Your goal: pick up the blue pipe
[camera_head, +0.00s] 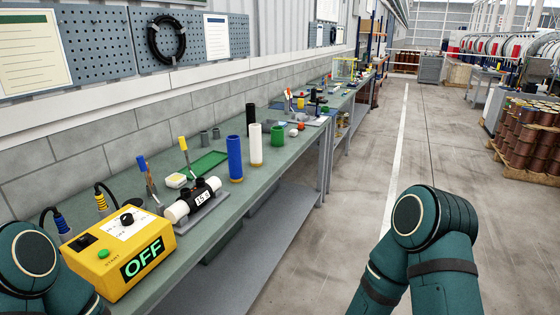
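The blue pipe (235,157) stands upright on the green-grey workbench (262,180), near its front edge. A white pipe (255,146) stands just to its right and slightly farther back, and a black pipe (250,118) stands behind them. My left arm shows only as a teal joint at the lower left. My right arm shows as teal links at the lower right, over the floor. Neither gripper is in the picture, and no gripper is at the blue pipe.
A yellow control box (118,250) reading OFF sits at the near end of the bench. A device with a small display (201,198) and a green tray (204,164) lie left of the blue pipe. A green cylinder (277,136) stands beyond it.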

